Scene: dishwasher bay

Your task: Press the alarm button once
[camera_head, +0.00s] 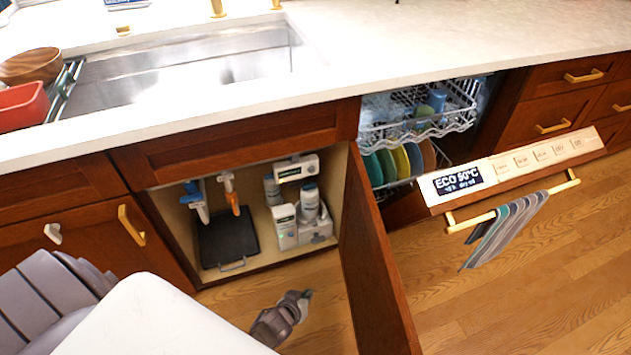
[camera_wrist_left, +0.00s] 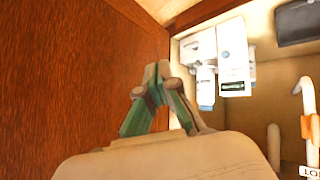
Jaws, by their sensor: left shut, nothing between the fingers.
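No part is clearly legible as the alarm button; its place cannot be told. In the open cabinet under the sink stand a white box (camera_head: 285,227) with a small green mark and, above it, a white unit (camera_head: 297,168) with a dark label. A white box (camera_wrist_left: 233,50) with a dark green panel shows in the left wrist view, beside a white bottle (camera_wrist_left: 206,85). My left gripper (camera_head: 306,294) is shut and empty, in front of the cabinet opening, low over the floor and apart from the boxes. Its closed fingertips (camera_wrist_left: 156,73) are beside the brown door. My right gripper is not in view.
The open cabinet door (camera_head: 372,255) stands right of my left gripper. A black tray (camera_head: 226,238) and hanging pipe fittings (camera_head: 232,190) are inside, left of the boxes. The dishwasher door (camera_head: 510,170), with a striped towel (camera_head: 503,232), is open at right.

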